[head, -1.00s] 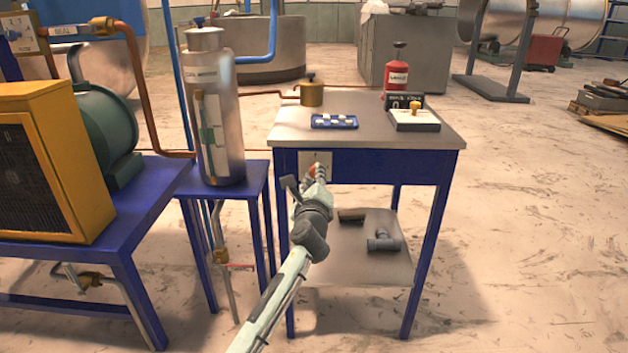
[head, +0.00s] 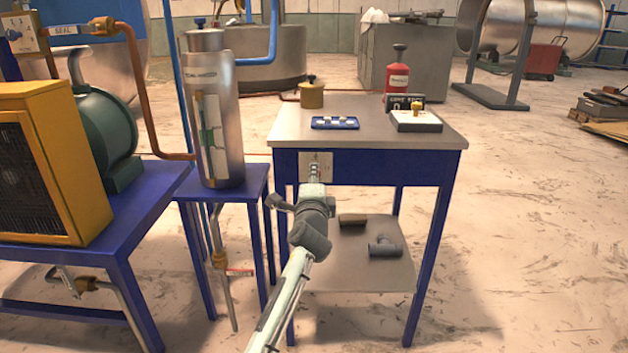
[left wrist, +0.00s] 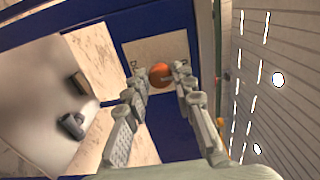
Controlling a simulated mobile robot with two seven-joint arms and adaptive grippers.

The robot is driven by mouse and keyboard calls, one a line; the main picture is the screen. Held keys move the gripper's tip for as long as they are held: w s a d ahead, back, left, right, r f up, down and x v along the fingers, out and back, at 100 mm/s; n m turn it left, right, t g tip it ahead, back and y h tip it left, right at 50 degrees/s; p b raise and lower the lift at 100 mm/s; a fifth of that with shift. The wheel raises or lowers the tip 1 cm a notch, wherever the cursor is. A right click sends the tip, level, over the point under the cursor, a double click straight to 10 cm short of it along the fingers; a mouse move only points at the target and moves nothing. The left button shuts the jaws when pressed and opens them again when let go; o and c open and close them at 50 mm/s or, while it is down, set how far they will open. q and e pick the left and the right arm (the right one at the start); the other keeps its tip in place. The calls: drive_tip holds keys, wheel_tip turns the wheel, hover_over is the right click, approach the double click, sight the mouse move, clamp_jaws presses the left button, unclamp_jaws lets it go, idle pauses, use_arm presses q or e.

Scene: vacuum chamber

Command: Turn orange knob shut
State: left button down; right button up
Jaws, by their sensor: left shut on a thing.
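The orange knob (left wrist: 160,75) sits on a pale plate (head: 309,160) on the blue front of the small table. In the left wrist view the knob lies between the two fingers of my left gripper (left wrist: 159,78), which is shut on it. In the head view my left gripper (head: 314,172) reaches the plate from below and in front, and its fingers hide the knob. Small dark marks show on the plate, too small to read. My right gripper is not in view.
The table top (head: 290,130) holds a blue tray (head: 320,123), a brass pot (head: 311,97), a red bottle (head: 397,80) and a box with a yellow knob (head: 416,121). Grey fittings (head: 385,246) lie on the lower shelf. A steel cylinder (head: 210,100) stands left.

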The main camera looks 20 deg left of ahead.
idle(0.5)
use_arm(q)
drive_tip(key=c, duration=1.3)
unclamp_jaws()
drive_tip(key=shift+a, duration=0.1)
drive_tip(key=shift+o, duration=0.2)
drive_tip(key=v, duration=0.7)
drive_tip(key=shift+s, duration=0.3)
